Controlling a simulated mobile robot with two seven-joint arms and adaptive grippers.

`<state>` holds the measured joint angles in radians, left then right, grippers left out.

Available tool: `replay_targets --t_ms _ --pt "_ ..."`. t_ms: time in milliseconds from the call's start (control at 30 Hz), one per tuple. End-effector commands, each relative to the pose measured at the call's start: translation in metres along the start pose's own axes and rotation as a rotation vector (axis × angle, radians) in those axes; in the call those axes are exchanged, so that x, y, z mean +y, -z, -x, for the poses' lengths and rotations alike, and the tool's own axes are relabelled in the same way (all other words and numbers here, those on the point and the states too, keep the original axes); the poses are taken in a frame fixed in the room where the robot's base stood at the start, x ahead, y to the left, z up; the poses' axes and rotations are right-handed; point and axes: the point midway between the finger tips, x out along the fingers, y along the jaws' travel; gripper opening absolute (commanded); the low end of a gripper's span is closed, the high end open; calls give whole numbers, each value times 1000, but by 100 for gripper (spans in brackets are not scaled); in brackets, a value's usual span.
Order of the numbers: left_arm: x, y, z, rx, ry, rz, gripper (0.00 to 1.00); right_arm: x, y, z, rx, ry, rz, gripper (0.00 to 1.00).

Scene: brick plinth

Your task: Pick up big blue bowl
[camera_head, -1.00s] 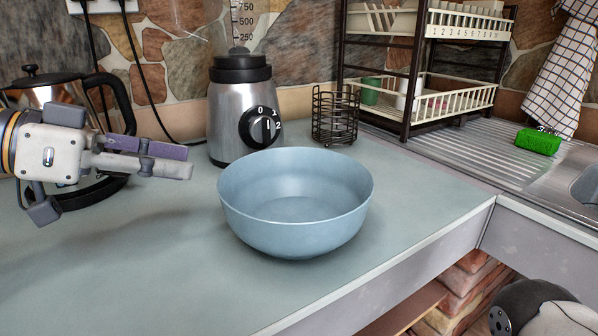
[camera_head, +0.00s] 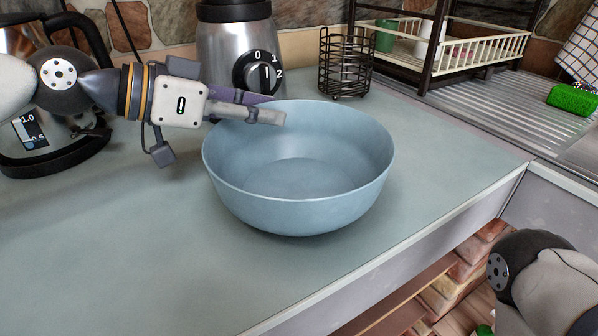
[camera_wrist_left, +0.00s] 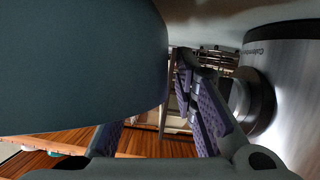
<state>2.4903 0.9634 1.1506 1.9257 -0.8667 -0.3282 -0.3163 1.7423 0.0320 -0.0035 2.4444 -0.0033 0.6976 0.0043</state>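The big blue bowl (camera_head: 300,215) stands upright on the grey-green counter, empty, in the middle of the head view. My left gripper (camera_head: 272,108) is at the bowl's far left rim, its fingers pointing right and overlapping the rim in the picture. In the left wrist view the bowl (camera_wrist_left: 75,65) fills the upper left. Its fingers stand apart there; one is partly hidden behind the bowl, the other is between the bowl and the blender. I cannot tell whether either finger touches the bowl. My right arm shows at the lower right; its gripper is out of view.
A steel blender (camera_head: 228,55) stands just behind the left gripper; it is close in the wrist view (camera_wrist_left: 292,85). A kettle (camera_head: 45,150) is at left, a wire holder (camera_head: 345,65) and dish rack (camera_head: 480,45) behind. The front-left counter (camera_head: 110,250) is clear.

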Motion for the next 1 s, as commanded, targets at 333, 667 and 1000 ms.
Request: replay_targets --t_ms 333,667,1000 --pt "0 0 1 0 0 0 0 0 0 0 0 0 0 40" --pt "0 1 1 1 1 0 0 0 0 0 1 0 0 40" --pt "30 54 24 6 2 -17 0 0 5 17 35 2 0 40"
